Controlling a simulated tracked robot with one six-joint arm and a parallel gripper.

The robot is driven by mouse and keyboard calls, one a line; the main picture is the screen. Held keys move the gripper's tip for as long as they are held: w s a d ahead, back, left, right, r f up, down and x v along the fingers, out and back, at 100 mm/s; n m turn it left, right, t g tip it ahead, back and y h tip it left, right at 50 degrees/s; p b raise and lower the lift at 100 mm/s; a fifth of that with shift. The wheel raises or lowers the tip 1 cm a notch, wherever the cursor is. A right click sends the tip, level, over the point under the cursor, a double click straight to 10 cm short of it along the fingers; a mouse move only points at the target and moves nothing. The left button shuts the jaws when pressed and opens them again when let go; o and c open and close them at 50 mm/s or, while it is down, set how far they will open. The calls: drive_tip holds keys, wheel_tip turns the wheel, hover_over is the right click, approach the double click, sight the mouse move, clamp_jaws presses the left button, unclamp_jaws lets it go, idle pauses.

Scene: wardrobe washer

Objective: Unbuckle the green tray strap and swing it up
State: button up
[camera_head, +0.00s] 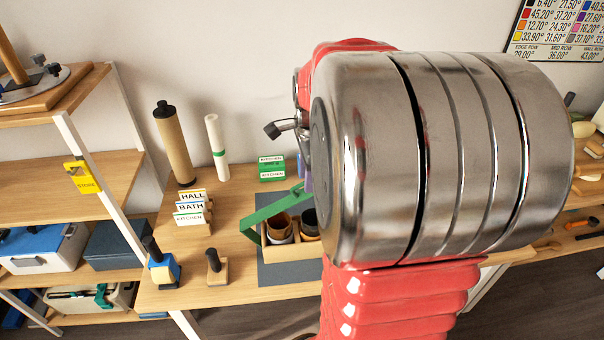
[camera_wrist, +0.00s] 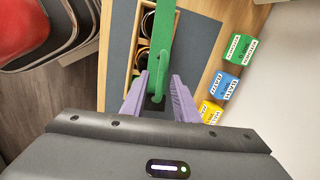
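The green tray strap (camera_head: 272,211) runs over a wooden tray (camera_head: 290,262) that holds dark-rimmed round items. In the wrist view the strap (camera_wrist: 163,42) runs lengthwise above the tray (camera_wrist: 131,72), and its near end lies between my fingers. My gripper (camera_wrist: 159,76) has two purple fingers, one on each side of the strap, with a gap between them. They look open; contact with the strap is not clear. In the head view my arm hides most of the gripper and the strap's right end. Whether the buckle is fastened cannot be seen.
The tray stands on a dark mat (camera_head: 285,277) on a wooden table. Label blocks, HALL, BATH and KITCHEN (camera_head: 189,218), stand left of it. Green (camera_wrist: 239,49), blue (camera_wrist: 224,83) and yellow (camera_wrist: 210,111) blocks sit close to the right finger. Stamp-like tools (camera_head: 216,268) stand at the front left.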

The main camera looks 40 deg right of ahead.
drive_tip(key=shift+f, duration=0.45)
clamp_jaws()
idle(1.1)
drive_tip(key=shift+d, duration=0.15)
